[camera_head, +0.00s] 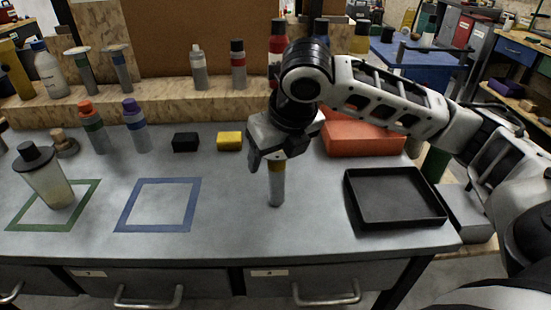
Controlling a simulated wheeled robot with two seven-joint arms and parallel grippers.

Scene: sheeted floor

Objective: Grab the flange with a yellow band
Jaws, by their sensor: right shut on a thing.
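My right gripper (274,156) comes down from above at the middle of the grey table. It is shut on the top of an upright grey cylindrical piece, the flange with a yellow band (276,188). The yellow-brown band shows just below the fingers; the top of the piece is hidden by the gripper. I cannot tell whether its lower end touches the table. My left gripper is not in view.
A black tray (352,212) lies at the right, with an orange-red box (362,140) behind it. Blue (125,205) and green (20,217) square outlines are at left; a shaker (50,185) stands on the green one. Black (186,142) and yellow (230,141) blocks lie behind.

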